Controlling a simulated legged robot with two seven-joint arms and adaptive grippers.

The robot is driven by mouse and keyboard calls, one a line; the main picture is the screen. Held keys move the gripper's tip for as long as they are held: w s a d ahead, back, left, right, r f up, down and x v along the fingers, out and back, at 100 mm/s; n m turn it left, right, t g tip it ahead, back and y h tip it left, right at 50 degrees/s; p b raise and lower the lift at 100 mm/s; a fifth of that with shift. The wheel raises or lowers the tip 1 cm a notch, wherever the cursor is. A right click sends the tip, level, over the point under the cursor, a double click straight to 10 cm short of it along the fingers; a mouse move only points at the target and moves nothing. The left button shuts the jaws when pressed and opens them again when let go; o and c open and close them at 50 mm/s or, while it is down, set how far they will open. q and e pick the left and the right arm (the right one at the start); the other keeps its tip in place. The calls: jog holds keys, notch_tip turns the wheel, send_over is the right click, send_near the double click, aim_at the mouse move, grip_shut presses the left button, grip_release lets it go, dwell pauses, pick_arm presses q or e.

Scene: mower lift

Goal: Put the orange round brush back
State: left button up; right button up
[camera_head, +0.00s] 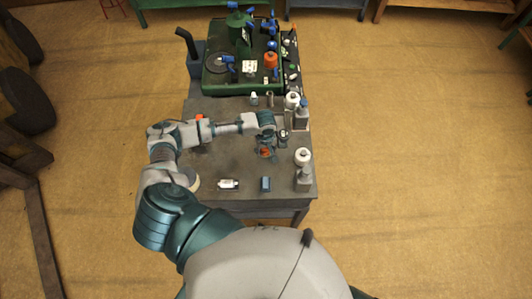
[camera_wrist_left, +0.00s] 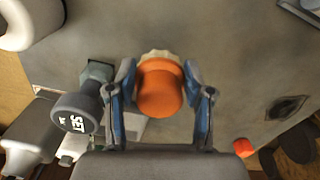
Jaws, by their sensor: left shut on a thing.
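The orange round brush (camera_wrist_left: 160,92) is between the two blue-padded fingers of my left gripper (camera_wrist_left: 160,100) in the left wrist view. Its pale bristles show at the far end. In the head view the left gripper (camera_head: 267,146) is over the right part of the grey table, with a bit of the orange brush (camera_head: 265,153) showing. The left gripper is shut on the brush. I cannot tell whether the brush touches the table. My right gripper is not in view.
White-topped bottles (camera_head: 303,156) stand along the table's right edge. A green mower (camera_head: 240,75) is at the back. A dark cylinder (camera_wrist_left: 76,112) is left of the gripper.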

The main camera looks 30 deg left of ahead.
aim_at(265, 154)
pick_arm(q)
jog(key=f, duration=0.3)
jog(key=shift+a+f, duration=0.35)
jog(key=shift+f, duration=0.05)
jog(key=shift+d, duration=0.35)
jog(key=o, duration=1.2)
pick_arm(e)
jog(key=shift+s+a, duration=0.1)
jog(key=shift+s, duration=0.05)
pick_arm(q)
jog(key=shift+a+r, duration=0.15)
jog(key=shift+r, duration=0.15)
notch_tip(265, 154, up, 12)
jog(key=shift+f, duration=0.2)
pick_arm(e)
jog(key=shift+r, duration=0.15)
pick_arm(q)
jog(key=shift+a, duration=0.1)
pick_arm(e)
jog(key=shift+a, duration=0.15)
